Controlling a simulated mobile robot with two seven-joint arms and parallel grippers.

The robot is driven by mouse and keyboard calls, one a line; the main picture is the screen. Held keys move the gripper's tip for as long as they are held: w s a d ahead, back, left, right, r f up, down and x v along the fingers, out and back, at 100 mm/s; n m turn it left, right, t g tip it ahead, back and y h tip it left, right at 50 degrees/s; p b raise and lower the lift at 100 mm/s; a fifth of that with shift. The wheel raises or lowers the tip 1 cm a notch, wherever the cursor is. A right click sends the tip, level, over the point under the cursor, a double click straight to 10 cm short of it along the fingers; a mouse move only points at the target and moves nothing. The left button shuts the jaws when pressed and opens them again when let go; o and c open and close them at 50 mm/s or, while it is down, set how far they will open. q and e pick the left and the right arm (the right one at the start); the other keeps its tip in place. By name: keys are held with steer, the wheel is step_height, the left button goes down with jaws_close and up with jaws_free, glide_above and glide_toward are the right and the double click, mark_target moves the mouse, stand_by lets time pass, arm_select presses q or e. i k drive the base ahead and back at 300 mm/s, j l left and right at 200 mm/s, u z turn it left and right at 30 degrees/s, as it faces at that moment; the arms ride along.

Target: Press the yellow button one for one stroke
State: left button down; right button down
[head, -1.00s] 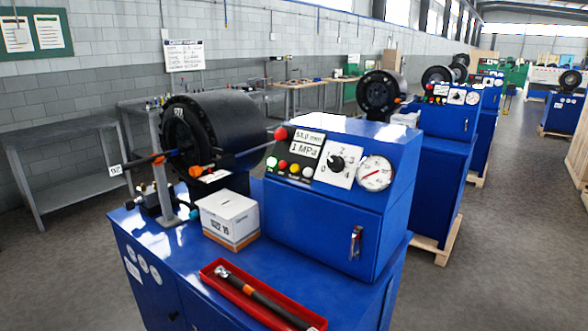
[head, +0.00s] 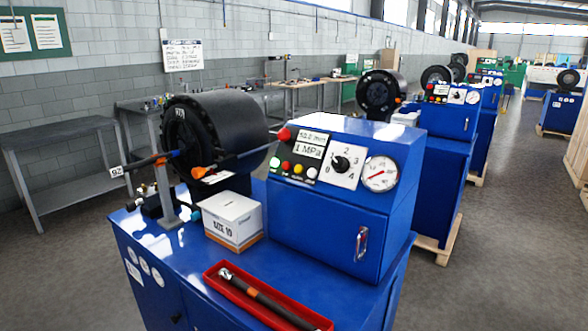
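The yellow button (head: 285,166) sits in the row of small round buttons on the front panel of the nearest blue crimper (head: 335,215). Above the row is a display (head: 311,145) whose lower line reads 1 MPa. The upper line seems to read about 52 mm. Nothing covers the yellow button. Neither of my grippers is in view.
A red mushroom knob (head: 284,134) stands out above the buttons. A dial (head: 341,164) and gauge (head: 380,174) are to their right. The black crimping head (head: 230,130), a white box (head: 232,217) and a red tray (head: 216,280) with a tool are nearby.

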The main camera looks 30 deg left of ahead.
mark_target(299, 169)
steer(key=j, duration=0.65)
steer(key=k+j+z, duration=0.1)
steer(key=j, duration=0.55)
steer(key=k+j, duration=0.1)
steer(key=j, duration=1.2)
steer(key=k+j+z, duration=0.1)
steer(key=j, duration=0.55)
steer(key=k+j, duration=0.15)
steer(key=j, duration=0.5)
